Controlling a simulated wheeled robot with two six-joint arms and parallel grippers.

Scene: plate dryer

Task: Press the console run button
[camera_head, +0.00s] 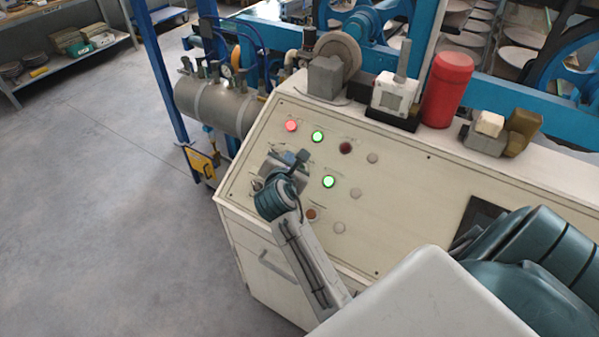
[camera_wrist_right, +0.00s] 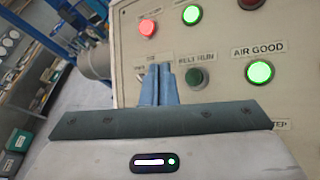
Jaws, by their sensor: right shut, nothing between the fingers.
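The sloped cream console (camera_head: 400,190) carries several round buttons and lamps. In the right wrist view, a dark green unlit button (camera_wrist_right: 195,78) sits under the label "BELT RUN". My right gripper (camera_head: 302,157) is shut and empty, close over the left part of the panel. In the wrist view its blue-grey fingertips (camera_wrist_right: 158,72) are just left of the BELT RUN button; I cannot tell whether they touch the panel. In the head view this button is not clearly visible near the gripper. My left gripper is not in view.
A lit green "AIR GOOD" lamp (camera_wrist_right: 260,72) is right of the button. A lit red lamp (camera_head: 291,125) and another lit green lamp (camera_head: 317,136) are above. A red cylinder (camera_head: 447,90) stands on the console top. Open floor (camera_head: 100,190) lies to the left.

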